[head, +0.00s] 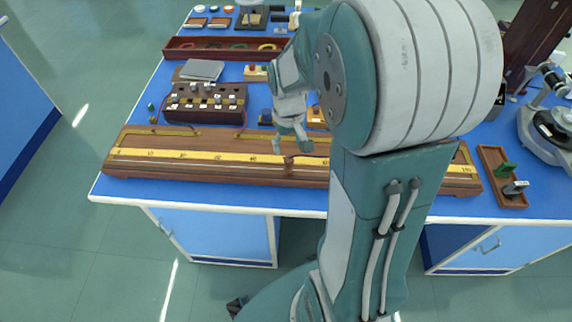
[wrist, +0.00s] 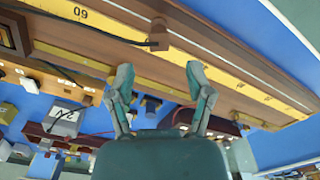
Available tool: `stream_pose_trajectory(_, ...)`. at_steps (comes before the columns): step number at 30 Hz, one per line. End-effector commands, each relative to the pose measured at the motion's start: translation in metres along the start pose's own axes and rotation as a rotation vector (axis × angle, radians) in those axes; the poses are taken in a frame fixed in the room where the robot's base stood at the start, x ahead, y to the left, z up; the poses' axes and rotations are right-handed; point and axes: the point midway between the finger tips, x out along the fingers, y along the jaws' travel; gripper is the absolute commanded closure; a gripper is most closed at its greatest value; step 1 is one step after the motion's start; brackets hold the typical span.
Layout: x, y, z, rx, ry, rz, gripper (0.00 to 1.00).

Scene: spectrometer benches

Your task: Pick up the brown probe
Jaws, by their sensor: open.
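The brown probe (head: 289,161) is a small brown block with a thin dark wire. It sits on the long wooden scale board (head: 220,172), near the middle of its length. In the wrist view the probe (wrist: 158,36) shows as a block beyond my fingertips, roughly centred between them, with the wire running off to the left. My gripper (head: 292,147) is above the board close to the probe, fingers pointing down. In the wrist view my gripper (wrist: 160,82) has its two fingers spread apart with nothing between them. The exact height gap to the probe cannot be told.
Behind the board stand a dark box with several knobs (head: 206,103), a grey book-like block (head: 202,70) and a long red-brown tray (head: 215,47). A small wooden tray (head: 505,185) and a grey instrument (head: 551,125) are at the right. The blue bench's front strip is clear.

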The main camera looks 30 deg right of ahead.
Motion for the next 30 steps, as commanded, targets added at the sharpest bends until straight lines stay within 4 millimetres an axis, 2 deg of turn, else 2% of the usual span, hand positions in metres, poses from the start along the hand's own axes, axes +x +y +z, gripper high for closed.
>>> stream_pose_trajectory(7, 0.024, 0.000, 0.001, 0.000, -0.003, -0.001, 0.33)
stream_pose_trajectory(15, 0.061, 0.000, 0.001, 0.000, -0.001, -0.001, 0.33)
stream_pose_trajectory(23, 0.065, 0.000, 0.000, 0.000, 0.003, 0.000, 0.33)
stream_pose_trajectory(24, 0.065, 0.000, 0.000, 0.000, 0.003, 0.000, 0.37)
stream_pose_trajectory(26, 0.065, 0.000, 0.000, 0.000, 0.002, 0.000, 0.64)
stream_pose_trajectory(27, 0.065, 0.000, 0.000, 0.000, 0.002, 0.000, 0.82)
stream_pose_trajectory(28, 0.065, 0.000, 0.000, 0.000, 0.002, 0.000, 0.95)
stream_pose_trajectory(29, 0.065, 0.000, 0.001, 0.000, 0.002, 0.000, 1.00)
stream_pose_trajectory(30, 0.065, 0.000, 0.001, 0.000, 0.002, 0.000, 1.00)
